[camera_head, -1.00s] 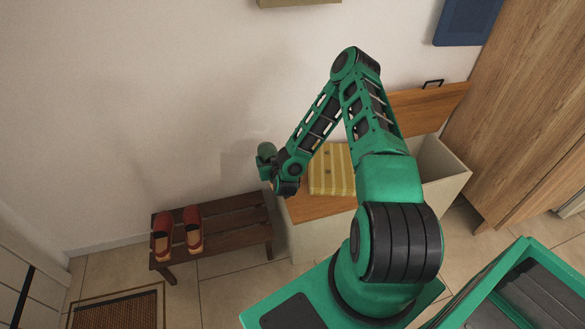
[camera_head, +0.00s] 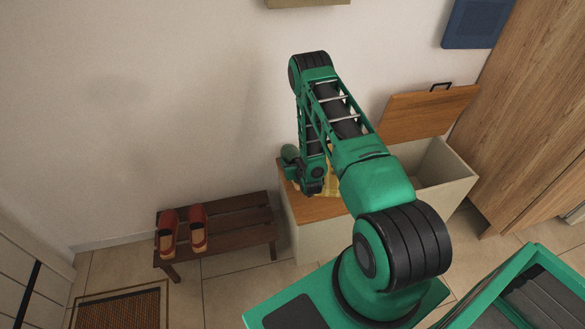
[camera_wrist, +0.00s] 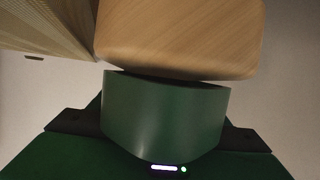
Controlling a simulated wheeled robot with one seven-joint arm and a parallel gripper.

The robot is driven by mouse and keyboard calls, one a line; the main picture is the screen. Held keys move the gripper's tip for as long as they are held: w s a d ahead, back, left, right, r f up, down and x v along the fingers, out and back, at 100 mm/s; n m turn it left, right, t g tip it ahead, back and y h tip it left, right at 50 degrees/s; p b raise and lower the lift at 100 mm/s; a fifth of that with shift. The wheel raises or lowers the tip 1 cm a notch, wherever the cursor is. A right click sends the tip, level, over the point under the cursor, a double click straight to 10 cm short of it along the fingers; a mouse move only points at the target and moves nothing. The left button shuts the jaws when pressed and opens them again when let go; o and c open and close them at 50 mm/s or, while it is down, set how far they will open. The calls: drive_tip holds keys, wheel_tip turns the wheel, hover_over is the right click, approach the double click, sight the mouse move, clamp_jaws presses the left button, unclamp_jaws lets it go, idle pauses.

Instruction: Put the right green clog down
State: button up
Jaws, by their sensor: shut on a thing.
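In the wrist view a green curved band (camera_wrist: 165,112) with a pale wooden part (camera_wrist: 180,38) is close in front of the camera; I take these for the green clog's upper and sole. My gripper (camera_wrist: 165,135) is shut on the clog. In the head view my gripper (camera_head: 292,156) hangs over the left end of the storage bench's wooden top (camera_head: 312,209). The clog's outline cannot be told from my green wrist there. Whether it touches a surface is not clear. No second green clog shows.
Red clogs (camera_head: 197,230) stand on a dark slatted bench (camera_head: 235,220) at left, its right part bare. A yellow cushion (camera_head: 331,184) is partly hidden behind my arm. The storage bench has an open compartment and a raised lid (camera_head: 425,109). A doormat (camera_head: 118,310) lies lower left.

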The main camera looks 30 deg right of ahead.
drive_tip(key=shift+f, duration=1.95)
drive_tip(key=o, duration=1.3)
